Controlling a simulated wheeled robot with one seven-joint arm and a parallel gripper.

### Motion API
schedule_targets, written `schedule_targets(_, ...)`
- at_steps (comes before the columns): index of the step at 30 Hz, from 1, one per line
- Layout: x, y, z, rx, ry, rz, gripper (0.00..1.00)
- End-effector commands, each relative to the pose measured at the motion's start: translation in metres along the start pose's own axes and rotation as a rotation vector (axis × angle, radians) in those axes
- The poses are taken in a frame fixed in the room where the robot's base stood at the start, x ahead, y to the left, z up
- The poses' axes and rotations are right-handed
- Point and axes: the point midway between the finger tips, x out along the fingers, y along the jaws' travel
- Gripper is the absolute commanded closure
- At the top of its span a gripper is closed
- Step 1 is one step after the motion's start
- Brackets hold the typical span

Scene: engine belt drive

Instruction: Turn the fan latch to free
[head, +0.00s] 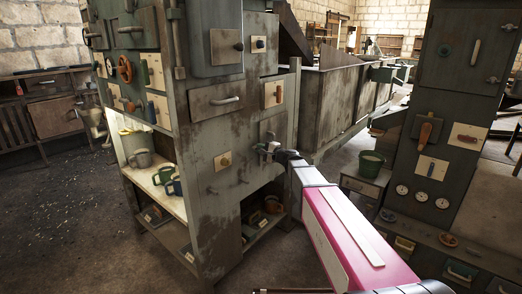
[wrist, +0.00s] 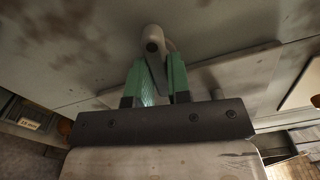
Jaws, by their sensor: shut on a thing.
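My gripper (head: 268,149) reaches in from the right to the side face of the tall grey cabinet (head: 225,190). In the wrist view its green fingers (wrist: 155,82) are shut on a worn grey metal latch lever (wrist: 153,40), which I take to be the fan latch. The rounded end of the lever sticks up past the fingertips, and its lower part lies between them. In the head view the latch is mostly hidden by my gripper, so I cannot read its turn angle there. A flat grey panel (wrist: 240,75) lies behind it in the wrist view.
An orange-handled switch plate (head: 274,94) is above my gripper, and a plate with a knob (head: 223,161) is to its left. Shelves (head: 155,185) with mugs are at the cabinet's left. Another cabinet (head: 455,100) stands to the right, beside a green bucket (head: 371,163).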

Motion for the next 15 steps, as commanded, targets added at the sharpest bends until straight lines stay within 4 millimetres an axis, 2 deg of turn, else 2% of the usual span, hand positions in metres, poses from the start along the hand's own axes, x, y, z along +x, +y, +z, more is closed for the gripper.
schedule_targets(15, -0.0003, 0.0006, 0.0001, 0.488, 0.000, 0.001, 1.00)
